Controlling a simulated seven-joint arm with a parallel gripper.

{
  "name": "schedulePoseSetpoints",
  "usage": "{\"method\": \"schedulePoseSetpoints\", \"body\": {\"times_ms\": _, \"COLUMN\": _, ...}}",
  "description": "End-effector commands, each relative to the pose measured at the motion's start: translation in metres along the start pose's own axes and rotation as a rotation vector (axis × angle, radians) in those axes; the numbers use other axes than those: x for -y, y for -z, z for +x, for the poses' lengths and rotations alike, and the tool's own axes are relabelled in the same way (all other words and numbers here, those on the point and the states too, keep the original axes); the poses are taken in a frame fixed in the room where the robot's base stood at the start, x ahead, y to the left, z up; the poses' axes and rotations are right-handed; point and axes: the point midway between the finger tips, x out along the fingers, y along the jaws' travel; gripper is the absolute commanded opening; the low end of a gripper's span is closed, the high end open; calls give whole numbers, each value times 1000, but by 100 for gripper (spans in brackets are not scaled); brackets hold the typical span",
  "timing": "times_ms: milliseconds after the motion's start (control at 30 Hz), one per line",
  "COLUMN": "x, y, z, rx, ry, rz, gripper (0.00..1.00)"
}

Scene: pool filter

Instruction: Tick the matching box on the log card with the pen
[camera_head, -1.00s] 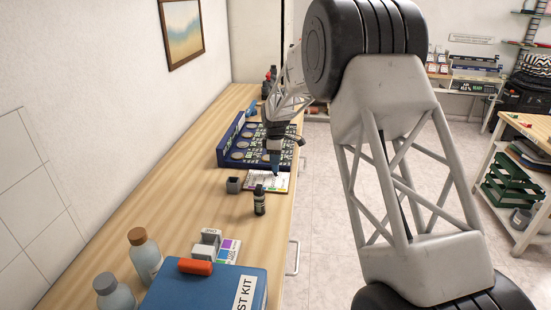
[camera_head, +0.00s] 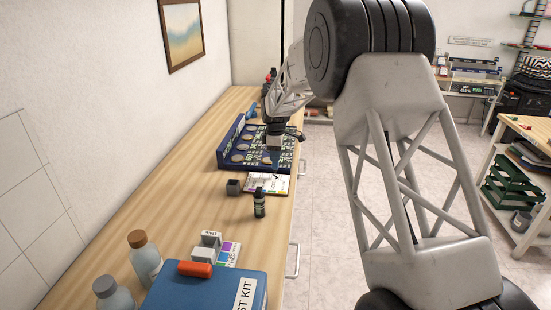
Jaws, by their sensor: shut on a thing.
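The log card (camera_head: 262,187) lies flat on the wooden counter, in front of the blue tray. It is white with coloured print, too small to read, and I cannot make out any tick on it. My gripper (camera_head: 275,153) is above the far part of the card, pointing down. It is shut on the pen (camera_head: 275,165), of which only a small blue, dark-tipped part shows. The pen tip seems to be a little above the card, though contact is hard to judge from here.
A dark blue tray with round wells (camera_head: 238,157) stands behind the card. A small dark cup (camera_head: 233,187) and a dark bottle (camera_head: 259,203) are close by. Nearer are grey blocks (camera_head: 203,254), a colour chart (camera_head: 229,252), bottles (camera_head: 145,255) and a blue kit box (camera_head: 205,290).

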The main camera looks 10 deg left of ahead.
Motion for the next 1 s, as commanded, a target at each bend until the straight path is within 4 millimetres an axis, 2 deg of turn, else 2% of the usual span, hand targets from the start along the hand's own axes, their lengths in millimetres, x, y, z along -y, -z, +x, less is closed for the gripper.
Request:
{"method": "schedulePoseSetpoints", "body": {"times_ms": 700, "x": 0, "y": 0, "z": -40, "rx": 0, "ry": 0, "rz": 0, "gripper": 3}}
{"method": "schedulePoseSetpoints", "body": {"times_ms": 1000, "x": 0, "y": 0, "z": -44, "rx": 0, "ry": 0, "rz": 0, "gripper": 3}}
